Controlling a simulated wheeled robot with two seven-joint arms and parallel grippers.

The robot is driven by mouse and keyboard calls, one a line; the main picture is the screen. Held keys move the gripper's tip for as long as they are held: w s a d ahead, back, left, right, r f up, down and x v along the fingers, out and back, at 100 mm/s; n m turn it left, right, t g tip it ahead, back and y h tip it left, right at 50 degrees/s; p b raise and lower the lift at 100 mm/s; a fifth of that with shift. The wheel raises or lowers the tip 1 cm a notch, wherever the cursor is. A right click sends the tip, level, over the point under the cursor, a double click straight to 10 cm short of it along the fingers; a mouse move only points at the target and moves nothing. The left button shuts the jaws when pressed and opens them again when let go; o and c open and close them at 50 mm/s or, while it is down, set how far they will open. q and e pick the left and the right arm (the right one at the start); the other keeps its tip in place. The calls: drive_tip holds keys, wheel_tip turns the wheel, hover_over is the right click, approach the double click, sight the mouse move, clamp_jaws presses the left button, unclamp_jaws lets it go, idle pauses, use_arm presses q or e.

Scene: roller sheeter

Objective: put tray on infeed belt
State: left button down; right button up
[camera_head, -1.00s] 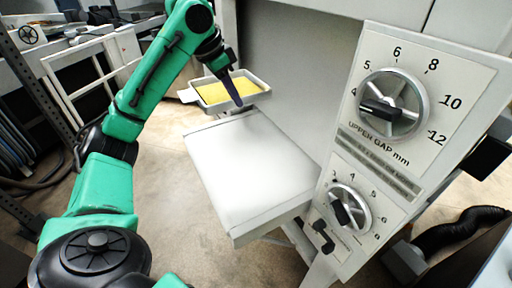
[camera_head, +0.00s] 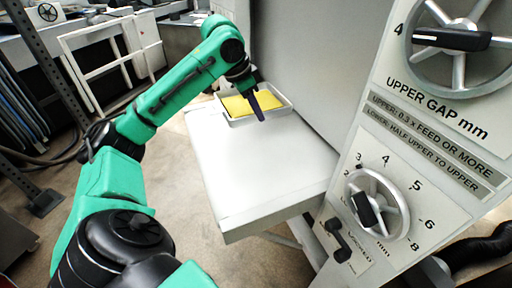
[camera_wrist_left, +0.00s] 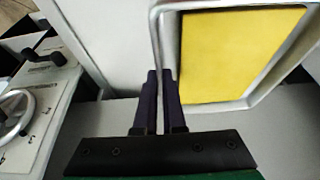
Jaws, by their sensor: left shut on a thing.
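The tray (camera_head: 285,107) is a shallow light-grey tray with a flat yellow slab (camera_head: 246,105) in it. In the head view it is at the far end of the white infeed belt (camera_head: 260,170); I cannot tell if it touches the belt. My left gripper (camera_head: 259,116) is shut on the tray's near wall. In the left wrist view the gripper (camera_wrist_left: 160,78) pinches the tray rim (camera_wrist_left: 157,40), with the yellow slab (camera_wrist_left: 235,55) right of the fingers. My right gripper is not in view.
A machine panel with an upper gap dial (camera_head: 455,40) and a lower handwheel (camera_head: 376,205) stands right of the belt. A grey machine wall (camera_head: 305,60) rises behind the belt. The near part of the belt is bare. A white frame (camera_head: 110,50) stands at the far left.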

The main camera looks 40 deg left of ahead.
sight(240, 119)
use_arm(q)
wheel_tip(240, 119, down, 12)
drive_tip(key=shift+f+b, duration=0.1)
drive_tip(key=shift+b, duration=0.95)
drive_tip(key=c, duration=1)
unclamp_jaws()
drive_tip(key=shift+s, duration=0.15)
drive_tip(key=shift+s+a+r, duration=0.15)
drive_tip(key=shift+r, duration=0.25)
drive_tip(key=b+v, duration=0.2)
drive_tip(key=v, duration=0.9)
drive_tip(key=shift+s+r, duration=0.1)
drive_tip(key=shift+r, duration=0.05)
